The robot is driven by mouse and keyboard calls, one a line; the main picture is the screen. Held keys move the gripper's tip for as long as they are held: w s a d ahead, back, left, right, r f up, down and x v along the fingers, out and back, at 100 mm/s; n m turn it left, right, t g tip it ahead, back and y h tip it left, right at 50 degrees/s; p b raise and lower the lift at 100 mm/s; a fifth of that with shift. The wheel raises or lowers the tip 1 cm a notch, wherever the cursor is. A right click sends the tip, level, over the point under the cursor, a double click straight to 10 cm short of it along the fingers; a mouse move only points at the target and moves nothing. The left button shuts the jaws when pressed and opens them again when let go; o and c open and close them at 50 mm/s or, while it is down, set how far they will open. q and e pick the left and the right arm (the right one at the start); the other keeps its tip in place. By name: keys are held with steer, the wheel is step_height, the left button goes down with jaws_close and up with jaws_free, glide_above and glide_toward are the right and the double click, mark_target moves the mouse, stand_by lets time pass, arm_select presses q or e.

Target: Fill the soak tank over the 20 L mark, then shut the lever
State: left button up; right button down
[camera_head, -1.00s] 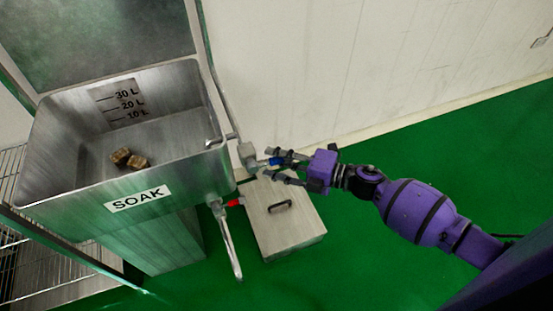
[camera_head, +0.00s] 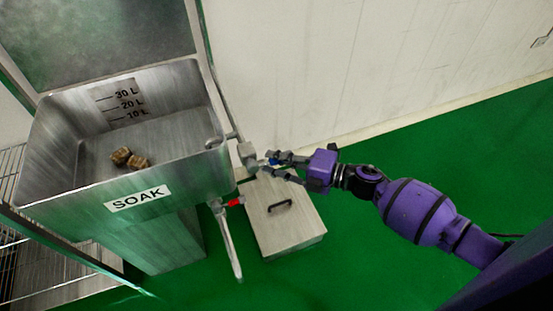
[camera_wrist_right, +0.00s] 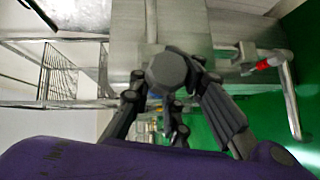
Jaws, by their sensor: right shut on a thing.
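The steel soak tank (camera_head: 75,185) with a SOAK label stands at the left in the head view. Its 10, 20 and 30 L marks (camera_head: 125,105) show on the back wall, and I cannot make out a water surface. Two brown blocks lie inside. A grey tap (camera_head: 247,153) sits at the tank's right side, with a spout over the rim. My right gripper (camera_head: 272,166) is shut on its blue lever (camera_head: 273,160), mostly hidden between the fingers. In the right wrist view the fingers (camera_wrist_right: 172,112) reach around behind the grey tap body (camera_wrist_right: 168,72). My left gripper is out of view.
A red-handled drain valve (camera_head: 235,202) with a down pipe (camera_head: 230,245) is at the tank's lower right. A steel box with a black handle (camera_head: 285,225) stands below my gripper. A wire rack (camera_head: 15,260) is at the left. The green floor is clear at the right.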

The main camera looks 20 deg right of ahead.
steer(key=shift+f+b, duration=0.2)
steer(key=shift+b, duration=0.25)
arm_select(q)
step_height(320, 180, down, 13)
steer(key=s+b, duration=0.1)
steer(key=b, duration=1.2)
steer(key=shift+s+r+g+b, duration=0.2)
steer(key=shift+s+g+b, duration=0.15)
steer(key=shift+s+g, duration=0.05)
arm_select(e)
steer(key=f+m+t+y, duration=0.1)
steer(key=m+t, duration=0.1)
steer(key=m, duration=0.1)
steer(key=a+f+m+t+y, duration=0.1)
steer(key=f+m+t, duration=0.1)
steer(key=m, duration=0.1)
steer(key=a+f+m+t+y, duration=0.1)
steer(key=m+t, duration=0.2)
steer(key=shift+a+f, duration=0.25)
steer(key=shift+f, duration=0.1)
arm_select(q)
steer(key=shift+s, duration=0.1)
